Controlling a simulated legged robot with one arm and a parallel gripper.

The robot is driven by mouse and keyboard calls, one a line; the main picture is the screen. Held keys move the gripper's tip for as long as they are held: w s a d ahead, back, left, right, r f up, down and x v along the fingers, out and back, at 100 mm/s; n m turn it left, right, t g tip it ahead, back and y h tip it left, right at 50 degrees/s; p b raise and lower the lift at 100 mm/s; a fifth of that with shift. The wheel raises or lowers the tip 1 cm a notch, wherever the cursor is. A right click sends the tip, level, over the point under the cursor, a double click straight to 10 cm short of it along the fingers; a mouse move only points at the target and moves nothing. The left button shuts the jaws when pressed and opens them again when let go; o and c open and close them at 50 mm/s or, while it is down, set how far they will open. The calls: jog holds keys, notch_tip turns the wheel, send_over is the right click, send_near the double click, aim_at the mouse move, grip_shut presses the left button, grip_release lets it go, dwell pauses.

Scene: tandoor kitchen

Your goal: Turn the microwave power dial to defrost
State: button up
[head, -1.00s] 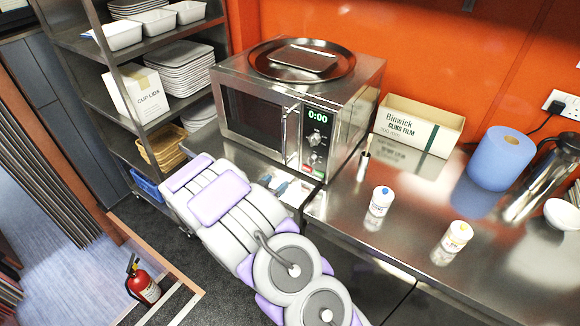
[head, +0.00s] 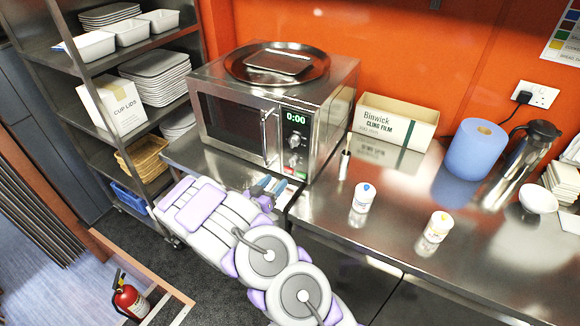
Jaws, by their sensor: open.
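The microwave (head: 232,122) is a steel box at the back left of the steel counter, with its door shut. Its control panel on the right shows a green 0:00 display (head: 296,119). Below the display are small round dials, the upper one being a dial (head: 295,140); their markings are too small to read. My gripper (head: 272,186) is open, low in front of the microwave near the counter's front edge, below the panel and apart from the dials. My arm hides part of the counter's front edge.
A round tray (head: 240,69) with a smaller dish lies on top of the microwave. A shelf rack (head: 75,140) stands at left.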

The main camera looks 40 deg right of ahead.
aim_at(291, 164)
jog(key=b+x, duration=0.1)
jog(key=x, duration=0.9)
jog(key=shift+w+d, duration=0.15)
jog(key=shift+d, duration=0.05)
jog(key=shift+c, duration=0.2)
jog(key=c, duration=1)
